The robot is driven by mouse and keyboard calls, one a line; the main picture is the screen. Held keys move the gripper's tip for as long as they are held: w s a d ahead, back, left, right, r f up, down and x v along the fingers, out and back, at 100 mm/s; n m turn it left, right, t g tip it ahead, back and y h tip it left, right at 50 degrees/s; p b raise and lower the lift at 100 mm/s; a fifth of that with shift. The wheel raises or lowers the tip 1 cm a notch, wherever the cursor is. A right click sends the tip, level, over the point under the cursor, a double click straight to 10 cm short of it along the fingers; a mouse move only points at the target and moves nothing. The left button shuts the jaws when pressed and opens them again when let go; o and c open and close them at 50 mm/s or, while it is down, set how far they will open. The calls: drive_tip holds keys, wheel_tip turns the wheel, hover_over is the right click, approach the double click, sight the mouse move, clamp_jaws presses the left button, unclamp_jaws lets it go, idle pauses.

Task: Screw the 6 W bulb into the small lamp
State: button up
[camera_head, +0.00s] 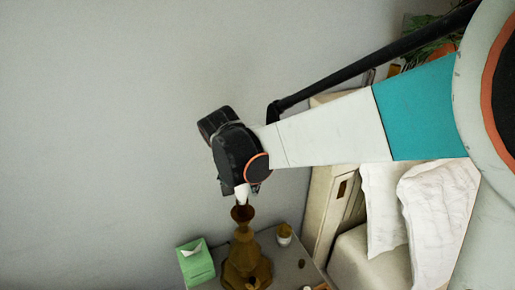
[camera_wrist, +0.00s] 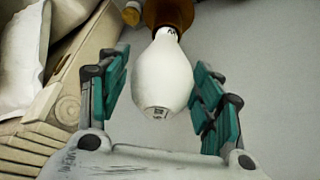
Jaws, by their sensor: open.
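The white bulb (camera_wrist: 162,75) stands at the top of the brown lamp (camera_head: 243,250), its narrow end toward the lamp's socket (camera_wrist: 170,14). I cannot tell how deep it sits. In the head view the bulb (camera_head: 242,194) shows just above the lamp's cup-shaped top. The marking on the bulb is too small to read. My gripper (camera_wrist: 165,95) is open around the bulb, with one teal-padded finger on each side and visible gaps between pads and bulb. In the head view my gripper is above the lamp and its fingers are mostly hidden.
The lamp stands on a grey bedside table (camera_head: 292,268). A green tissue box (camera_head: 195,265) is left of it and a small pot (camera_head: 284,234) right of it. The bed's headboard (camera_head: 326,205) and pillows (camera_head: 435,215) are at the right. The wall side at left is clear.

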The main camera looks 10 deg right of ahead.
drive_tip(key=shift+s+n+y, duration=0.1)
drive_tip(key=shift+n+y, duration=0.7)
drive_tip(key=shift+n, duration=1.2)
drive_tip(key=n+y, duration=0.2)
drive_tip(key=n, duration=0.3)
drive_tip(key=n+y, duration=0.1)
drive_tip(key=n, duration=0.3)
drive_tip(key=shift+a+n+g, duration=0.1)
drive_tip(key=shift+n+g, duration=0.2)
drive_tip(key=shift+a+n+g+y+b, duration=0.1)
drive_tip(key=shift+n+g+y+b, duration=0.45)
drive_tip(key=shift+n, duration=1.35)
